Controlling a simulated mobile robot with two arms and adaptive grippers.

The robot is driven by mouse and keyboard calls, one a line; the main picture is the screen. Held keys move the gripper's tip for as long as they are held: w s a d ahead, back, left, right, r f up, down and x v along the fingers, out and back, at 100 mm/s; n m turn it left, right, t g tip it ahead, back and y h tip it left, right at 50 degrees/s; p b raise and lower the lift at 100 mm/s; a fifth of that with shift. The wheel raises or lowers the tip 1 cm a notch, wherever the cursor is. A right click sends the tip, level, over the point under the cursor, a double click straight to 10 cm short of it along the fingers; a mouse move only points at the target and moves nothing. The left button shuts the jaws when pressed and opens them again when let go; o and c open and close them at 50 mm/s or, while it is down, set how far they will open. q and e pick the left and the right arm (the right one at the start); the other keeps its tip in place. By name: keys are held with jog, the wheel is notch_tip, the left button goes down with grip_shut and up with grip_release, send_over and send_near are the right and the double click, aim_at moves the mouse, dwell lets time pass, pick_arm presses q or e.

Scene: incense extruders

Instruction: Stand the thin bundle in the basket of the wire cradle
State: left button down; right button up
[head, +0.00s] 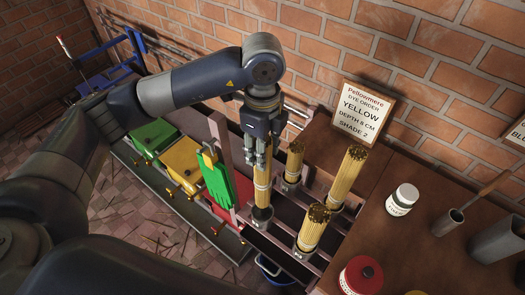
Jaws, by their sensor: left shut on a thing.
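My left gripper (261,160) points down and is shut on the upper part of a thin yellow stick bundle (262,182). The bundle is upright. Its lower end is at a dark grey cup (262,214) in the slatted rack; I cannot tell whether it rests in the cup or is held just above it. Other yellow bundles stand in the rack: a short one (295,158) behind, a tall one (346,178) to the right, and a thick one (312,230) in front. I cannot make out a wire cradle with certainty. My right gripper is out of view.
Green (155,137) and yellow (183,158) bins lie further left. A brown table (430,255) at right bears a white jar (402,199) and a red-lidded jar (361,276). A sign (360,110) leans on the brick wall.

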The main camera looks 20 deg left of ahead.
pick_arm(q)
jog(key=shift+r+p, duration=1.9)
jog(key=shift+r, duration=1.55)
